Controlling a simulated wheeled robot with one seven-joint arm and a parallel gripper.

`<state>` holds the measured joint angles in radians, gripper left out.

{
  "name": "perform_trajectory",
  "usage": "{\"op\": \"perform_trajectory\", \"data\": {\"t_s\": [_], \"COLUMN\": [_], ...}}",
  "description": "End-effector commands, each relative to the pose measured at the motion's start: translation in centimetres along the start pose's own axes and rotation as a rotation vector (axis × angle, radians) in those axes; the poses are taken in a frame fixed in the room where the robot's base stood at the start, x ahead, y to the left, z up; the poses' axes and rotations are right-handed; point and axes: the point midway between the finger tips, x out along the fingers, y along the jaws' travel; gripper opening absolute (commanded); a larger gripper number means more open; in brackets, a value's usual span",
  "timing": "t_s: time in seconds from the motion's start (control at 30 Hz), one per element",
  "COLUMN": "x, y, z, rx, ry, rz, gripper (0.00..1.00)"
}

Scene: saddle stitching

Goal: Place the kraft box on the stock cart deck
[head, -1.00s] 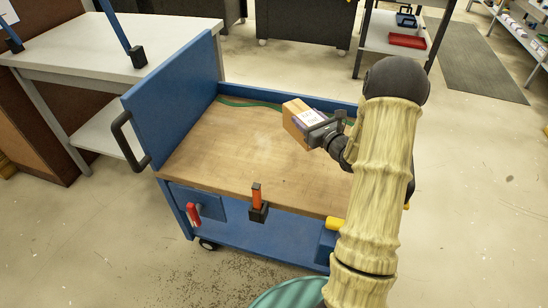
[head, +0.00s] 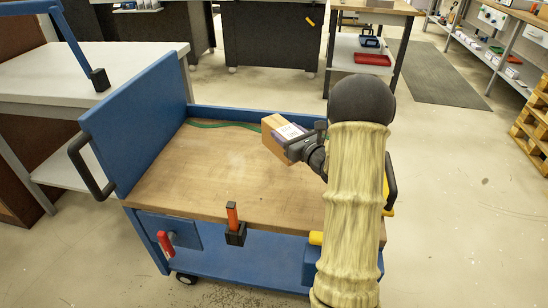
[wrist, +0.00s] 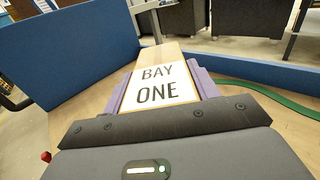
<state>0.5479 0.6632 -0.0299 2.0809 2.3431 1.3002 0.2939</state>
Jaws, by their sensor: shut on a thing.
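The kraft box (head: 272,131) is a small brown carton with a white label. In the wrist view the box (wrist: 160,54) shows its label reading "BAY ONE" between purple finger pads. My gripper (head: 291,141) is shut on it. The stock cart has a wooden deck (head: 190,170) with blue sides and a tall blue end panel at the left. The box is over the back right part of the deck. I cannot tell whether its underside touches the deck. My arm hides the deck's right end.
A green strap (head: 215,125) lies along the deck's back edge. An orange-handled tool in a black holder (head: 234,226) is at the front edge. A black push handle (head: 90,168) is at the left. The deck's left and middle are clear.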

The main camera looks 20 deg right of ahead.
Motion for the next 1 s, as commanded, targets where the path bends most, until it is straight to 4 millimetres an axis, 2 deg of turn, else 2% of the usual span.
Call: {"op": "perform_trajectory", "data": {"t_s": [0.03,0.1,0.2,0.53,0.8,1.0], "x": [0.0,0.0,0.0,0.0,0.1,0.0], "y": [0.0,0.0,0.0,0.0,0.0,0.0], "z": [-1.3,-2.4,-3.3,-3.5,-6.7,-7.1], "rx": [0.002,0.001,-0.001,-0.001,-0.001,-0.002], "ry": [0.000,-0.001,-0.002,-0.003,-0.002,-0.004], "rz": [0.001,0.001,0.001,0.001,0.001,0.001], "gripper": [0.18,0.18,0.18,0.18,0.18,0.18]}}
